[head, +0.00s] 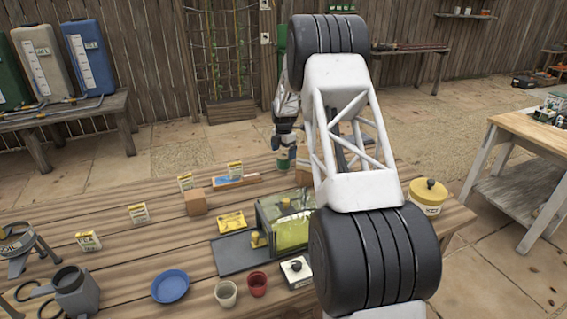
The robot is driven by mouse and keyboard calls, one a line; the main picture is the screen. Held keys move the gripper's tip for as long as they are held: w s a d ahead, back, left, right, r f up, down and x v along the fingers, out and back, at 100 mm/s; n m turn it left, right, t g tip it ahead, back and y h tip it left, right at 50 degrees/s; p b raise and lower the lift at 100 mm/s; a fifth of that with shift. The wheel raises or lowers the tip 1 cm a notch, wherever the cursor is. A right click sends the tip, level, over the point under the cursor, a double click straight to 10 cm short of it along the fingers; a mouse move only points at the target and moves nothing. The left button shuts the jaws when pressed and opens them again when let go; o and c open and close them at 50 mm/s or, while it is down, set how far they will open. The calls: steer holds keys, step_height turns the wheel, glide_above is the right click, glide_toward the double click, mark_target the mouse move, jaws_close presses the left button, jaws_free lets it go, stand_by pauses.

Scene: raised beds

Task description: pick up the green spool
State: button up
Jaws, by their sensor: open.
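A small green and pale cylinder (284,160), which looks like the green spool, stands toward the far side of the wooden table, left of my arm. My gripper (285,144) is directly over it in the picture, pointing down. The gripper is open. Its fingertips are small and dark here, and I cannot tell whether they are around the cylinder or just above it. My large white and black arm links cover the area to the right of it.
On the wooden table (160,235), a clear green-tinted box (290,232) stands nearer than the cylinder. A wooden block (195,202), a blue bowl (170,286), two small pots and a yellow-lidded tub (428,195) stand around.

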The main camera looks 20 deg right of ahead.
mark_target(284, 159)
steer(key=shift+f, duration=2.5)
steer(key=c, duration=1)
steer(key=shift+r, duration=0.1)
steer(key=shift+r, duration=4.95)
